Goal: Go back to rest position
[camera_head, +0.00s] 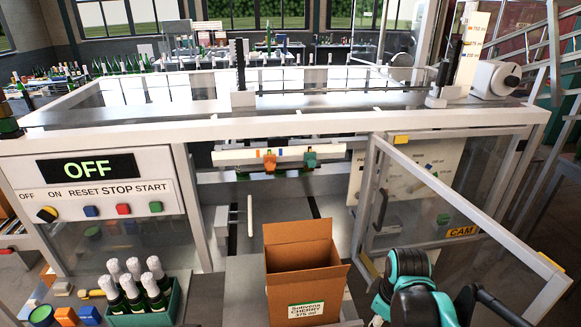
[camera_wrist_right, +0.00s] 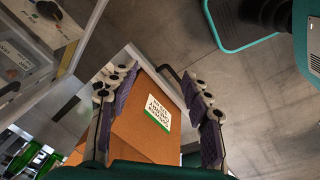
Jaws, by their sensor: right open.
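My right gripper (camera_wrist_right: 160,75) is open in the right wrist view, with its two dark-padded fingers spread apart. An open brown cardboard box (camera_wrist_right: 140,140) with a white and green label shows between and beyond the fingers. I cannot tell how far it is from them. In the head view, the box (camera_head: 290,283) stands upright at the bottom centre with its flaps raised. My right arm (camera_head: 408,285), teal and black, is at the bottom right there, and its gripper is hidden. My left arm and gripper are not in view.
A machine with a control panel (camera_head: 90,190) reading OFF stands behind the box. Its framed clear door (camera_head: 450,200) is swung out close to my right arm. A green crate (camera_head: 173,303) of foil-topped bottles is at the lower left. Grey floor (camera_wrist_right: 255,90) is clear.

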